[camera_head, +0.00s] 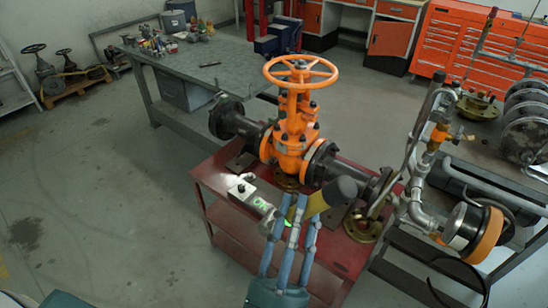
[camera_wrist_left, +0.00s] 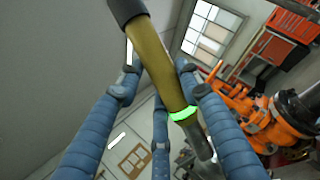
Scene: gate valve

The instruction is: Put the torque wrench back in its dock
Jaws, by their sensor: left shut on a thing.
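The torque wrench has an olive-yellow handle (camera_head: 318,203) with a black end cap and a green glowing ring. My left gripper (camera_head: 296,212) has its blue fingers closed around it, above the front of the red cart. In the left wrist view the wrench handle (camera_wrist_left: 160,62) runs diagonally between the fingers (camera_wrist_left: 160,90), with its grey shaft pointing down. A pale grey block with green lights (camera_head: 245,192) sits on the cart's left corner, just left of the gripper; it looks like the dock. I cannot tell whether the wrench touches it. My right gripper is not in view.
The orange gate valve (camera_head: 292,130) with its handwheel stands behind the gripper on the red cart (camera_head: 215,172). A pipe assembly with an orange-ringed part (camera_head: 475,230) stands close on the right. A grey workbench (camera_head: 205,65) is at the back left.

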